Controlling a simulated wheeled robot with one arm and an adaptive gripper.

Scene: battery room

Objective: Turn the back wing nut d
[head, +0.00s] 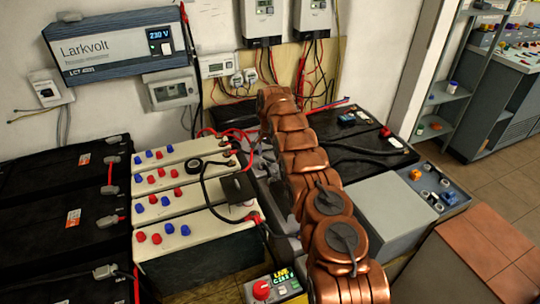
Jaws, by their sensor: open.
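Four cream-topped batteries stand in a row left of centre, the front one (190,236) nearest me. Red and blue knobs (157,238) sit along their left side, and red terminal pieces with cables lie along their right side. I cannot tell which small part is wing nut d; no letter is readable. My copper arm reaches from the lower right to the back, right of these batteries. My gripper is hidden behind the arm, so I cannot see its fingers or what they are near.
Black batteries (62,220) stand on the left, and more (360,143) at the back right. A grey box (385,210) and a tray (441,195) of small parts stand right of my arm. A red-knobbed device (262,289) is in front. Loose cables cross the batteries.

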